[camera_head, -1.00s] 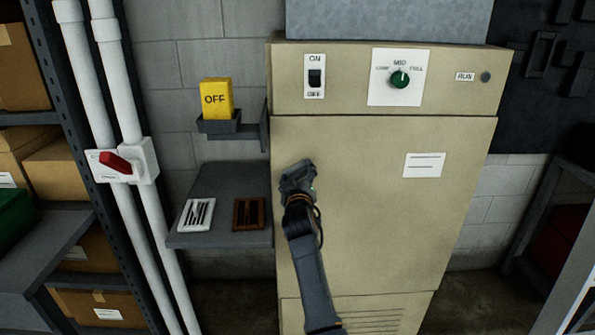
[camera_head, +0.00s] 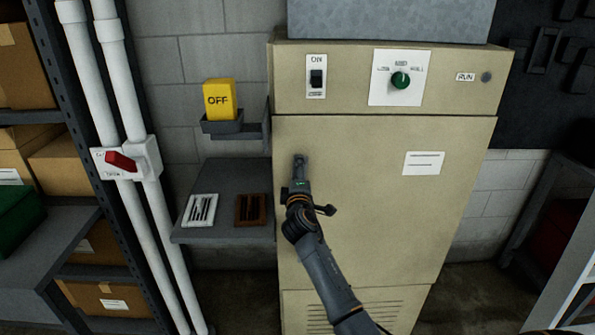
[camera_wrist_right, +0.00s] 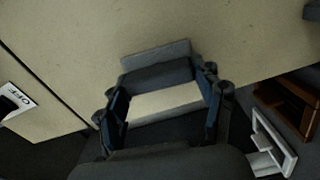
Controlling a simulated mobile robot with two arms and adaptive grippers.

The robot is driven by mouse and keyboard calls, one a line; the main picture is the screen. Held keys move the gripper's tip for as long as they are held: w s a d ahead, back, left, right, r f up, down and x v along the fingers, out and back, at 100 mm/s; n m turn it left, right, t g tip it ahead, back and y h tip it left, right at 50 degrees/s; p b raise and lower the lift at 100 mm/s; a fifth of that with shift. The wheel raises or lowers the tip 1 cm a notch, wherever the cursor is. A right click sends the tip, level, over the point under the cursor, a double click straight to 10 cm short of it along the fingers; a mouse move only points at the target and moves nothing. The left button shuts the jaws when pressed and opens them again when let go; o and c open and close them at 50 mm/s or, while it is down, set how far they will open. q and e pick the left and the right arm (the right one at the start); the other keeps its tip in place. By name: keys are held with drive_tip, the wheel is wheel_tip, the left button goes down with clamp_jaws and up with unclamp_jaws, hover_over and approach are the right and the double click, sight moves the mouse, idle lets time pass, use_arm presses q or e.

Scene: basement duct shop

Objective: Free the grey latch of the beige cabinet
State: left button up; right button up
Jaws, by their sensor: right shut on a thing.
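The beige cabinet (camera_head: 370,210) stands in the middle of the head view with its door closed. My right gripper (camera_head: 299,168) is at the door's left edge, at mid height. In the right wrist view, the grey latch (camera_wrist_right: 157,54) sits on the beige face, and my right gripper (camera_wrist_right: 163,78) is shut on it, one finger at each side. In the head view my gripper hides most of the latch, and I cannot tell its turn there. My left gripper is not in view.
The cabinet top has an ON/OFF switch (camera_head: 317,77) and a green knob (camera_head: 400,80). At left are a grey shelf (camera_head: 215,232) with white and brown vents, a yellow OFF block (camera_head: 218,99) in a holder, and a red handle (camera_head: 121,161) on white pipes.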

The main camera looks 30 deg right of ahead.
drive_tip(key=shift+d+r+n, duration=0.1)
drive_tip(key=shift+d+n, duration=0.05)
drive_tip(key=shift+n, duration=0.35)
drive_tip(key=o, duration=1.1)
drive_tip(key=shift+d, duration=0.1)
drive_tip(key=shift+o, duration=0.3)
drive_tip(key=shift+s+a, duration=0.3)
drive_tip(key=shift+a, duration=0.05)
drive_tip(key=v, duration=1.1)
